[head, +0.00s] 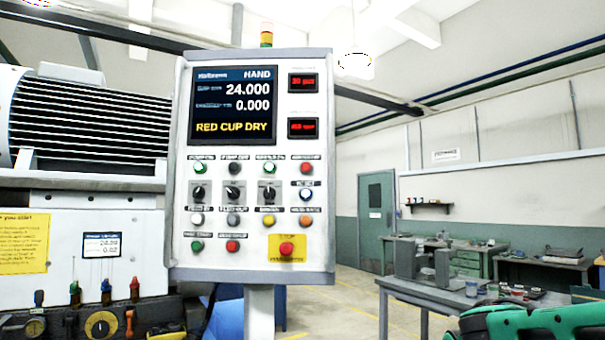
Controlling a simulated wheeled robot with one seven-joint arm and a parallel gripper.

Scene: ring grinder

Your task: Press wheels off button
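The grey control panel (325,215) stands upright in the centre of the head view. Its top button row has a green button (200,168), a dark button (234,168), a second green button (270,168) and a red button (306,168). The lowest row has another green button (196,246) and another red button (232,246). Their labels are too small to read, so I cannot tell which is wheels off. A large red mushroom button (287,249) sits on a yellow plate. The screen (233,105) reads HAND, 24.000, 0.000 and RED CUP DRY. My gripper is not in view.
Three black selector knobs and a blue button (306,194) sit mid-panel. The grinder (85,215) stands close on the left. A green and black shape (535,322) fills the bottom right corner. A workbench (400,284) stands behind at right. Nothing covers the panel face.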

